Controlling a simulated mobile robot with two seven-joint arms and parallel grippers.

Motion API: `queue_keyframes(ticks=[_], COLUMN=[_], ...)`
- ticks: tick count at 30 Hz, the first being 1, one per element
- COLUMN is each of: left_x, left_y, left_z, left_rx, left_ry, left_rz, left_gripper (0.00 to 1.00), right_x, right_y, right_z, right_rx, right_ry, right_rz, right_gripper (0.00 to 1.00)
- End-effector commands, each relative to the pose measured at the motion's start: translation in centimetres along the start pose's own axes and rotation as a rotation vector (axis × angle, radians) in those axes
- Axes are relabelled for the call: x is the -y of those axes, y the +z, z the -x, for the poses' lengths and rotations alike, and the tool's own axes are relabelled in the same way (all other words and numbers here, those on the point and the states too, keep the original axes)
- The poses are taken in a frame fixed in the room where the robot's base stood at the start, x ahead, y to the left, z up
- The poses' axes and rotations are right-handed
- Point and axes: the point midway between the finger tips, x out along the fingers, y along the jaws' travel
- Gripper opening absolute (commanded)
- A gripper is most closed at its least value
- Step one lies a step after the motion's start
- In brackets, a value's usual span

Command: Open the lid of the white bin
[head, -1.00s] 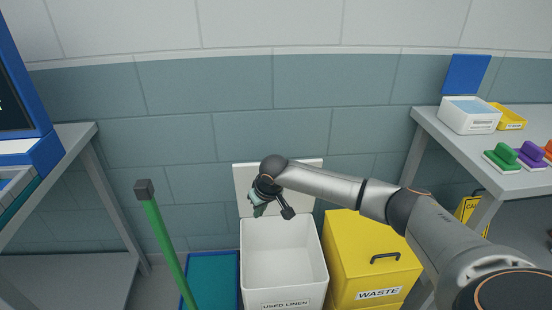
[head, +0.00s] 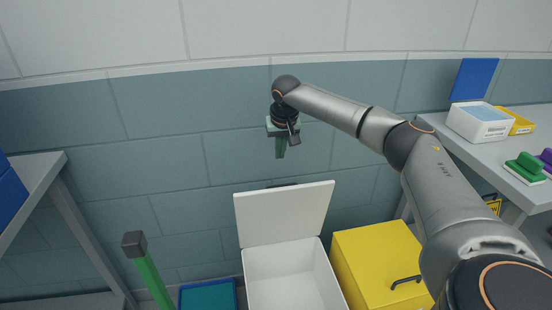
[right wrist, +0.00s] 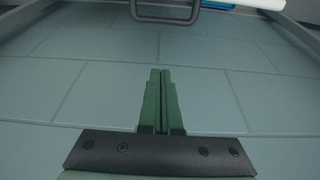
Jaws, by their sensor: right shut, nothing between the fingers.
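The white bin (head: 290,275) stands on the floor at bottom centre in the head view. Its lid (head: 285,212) stands raised at the back, its pale inner face towards me, and the bin's empty white inside shows. A dark piece, perhaps the lid's handle, shows behind the lid's top edge (head: 284,185). My right gripper (head: 281,156) hangs above the lid, apart from it, green fingers pointing down. In the right wrist view its fingers (right wrist: 161,72) are together with nothing between them. My left gripper is out of view.
A yellow bin (head: 378,262) stands right of the white bin. A blue-rimmed tray (head: 208,296) and a green post with a dark top (head: 134,244) are to the left. Grey tables flank both sides; the right one (head: 515,185) holds a white box (head: 480,124) and green blocks.

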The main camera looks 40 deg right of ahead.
Motion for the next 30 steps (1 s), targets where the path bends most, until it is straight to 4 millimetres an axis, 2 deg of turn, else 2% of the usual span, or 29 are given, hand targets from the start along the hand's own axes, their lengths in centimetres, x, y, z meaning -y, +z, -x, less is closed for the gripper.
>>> queue_keyframes(ticks=[6, 14, 30], left_x=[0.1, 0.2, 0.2], left_y=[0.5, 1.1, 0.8], left_z=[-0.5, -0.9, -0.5], left_rx=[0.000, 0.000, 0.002], left_ry=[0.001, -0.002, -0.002], left_rz=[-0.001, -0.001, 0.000], left_gripper=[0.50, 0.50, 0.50], right_x=[0.1, 0.1, 0.0], right_y=[0.1, 0.1, 3.3], right_z=[-4.6, -8.8, -7.3], right_rx=[0.002, 0.001, -0.002], right_ry=[0.003, 0.001, 0.000], right_rz=[0.001, 0.002, 0.004], right_gripper=[0.00, 0.00, 0.00])
